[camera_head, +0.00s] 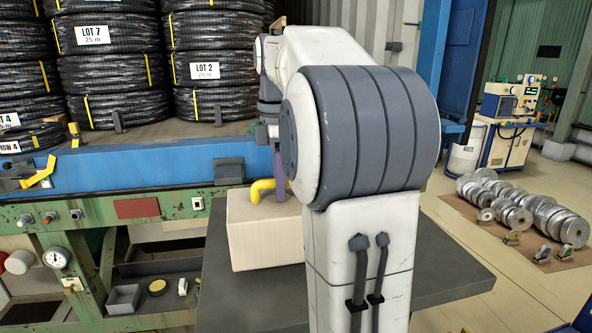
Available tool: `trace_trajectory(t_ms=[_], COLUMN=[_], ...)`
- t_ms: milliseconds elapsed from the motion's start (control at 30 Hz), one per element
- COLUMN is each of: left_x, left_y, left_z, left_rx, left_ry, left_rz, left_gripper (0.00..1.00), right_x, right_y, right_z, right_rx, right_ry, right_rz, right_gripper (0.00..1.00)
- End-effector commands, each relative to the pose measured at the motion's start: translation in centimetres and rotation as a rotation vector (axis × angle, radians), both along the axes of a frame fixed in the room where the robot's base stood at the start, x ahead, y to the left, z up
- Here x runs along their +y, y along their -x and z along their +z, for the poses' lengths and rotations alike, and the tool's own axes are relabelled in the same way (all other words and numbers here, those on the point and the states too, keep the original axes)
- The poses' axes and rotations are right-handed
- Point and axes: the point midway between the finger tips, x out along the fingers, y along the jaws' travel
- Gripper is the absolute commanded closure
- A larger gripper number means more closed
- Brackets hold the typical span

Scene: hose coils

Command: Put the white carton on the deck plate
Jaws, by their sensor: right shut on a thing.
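The white carton (265,236) is a cream-white box in the middle, over the dark grey deck plate (448,272). A bent yellow handle (263,187) stands on its top. My right gripper (280,180) points down at the handle, shut on it; its purple part shows, but my own arm covers much of the carton's right side. I cannot tell whether the carton's bottom touches the plate. My left gripper is not in view.
Behind is a blue beam (150,165) with stacked black hose coils (110,75). A green bench (110,215) with a gauge stands at left. Metal discs (540,215) lie on the floor at right, near a white machine (508,140). The plate's right part is bare.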

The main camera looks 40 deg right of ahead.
Motion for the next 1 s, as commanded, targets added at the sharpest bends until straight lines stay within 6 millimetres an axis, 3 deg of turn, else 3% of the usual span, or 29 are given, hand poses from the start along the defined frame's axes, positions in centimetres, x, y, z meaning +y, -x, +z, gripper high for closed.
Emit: trace_trajectory(t_ms=[133, 400, 800, 833, 867, 900, 1000], left_x=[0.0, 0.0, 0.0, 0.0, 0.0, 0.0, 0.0], left_y=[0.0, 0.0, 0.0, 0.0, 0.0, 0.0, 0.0], left_z=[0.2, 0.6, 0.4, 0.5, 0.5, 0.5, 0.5], left_rx=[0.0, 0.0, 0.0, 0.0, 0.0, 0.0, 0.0], left_ry=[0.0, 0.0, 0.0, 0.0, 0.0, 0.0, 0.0], left_rz=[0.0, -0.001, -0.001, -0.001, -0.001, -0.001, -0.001], left_gripper=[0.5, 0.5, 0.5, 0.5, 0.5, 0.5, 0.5], right_x=[0.2, 0.1, 0.1, 0.1, 0.1, 0.1, 0.1], right_y=[0.0, 0.0, 0.0, 0.0, 0.0, 0.0, 0.0], right_z=[-0.6, -3.6, -4.1, -4.2, -4.2, -4.2, -4.2], right_rx=[-0.003, -0.003, -0.004, 0.0, 0.0, 0.0, 0.0], right_ry=[0.002, 0.002, 0.003, 0.0, 0.0, 0.0, 0.0], right_rz=[-0.001, -0.001, -0.001, -0.001, -0.001, -0.001, -0.001], right_gripper=[1.0, 1.0, 1.0, 0.67, 0.55, 0.48, 0.48])
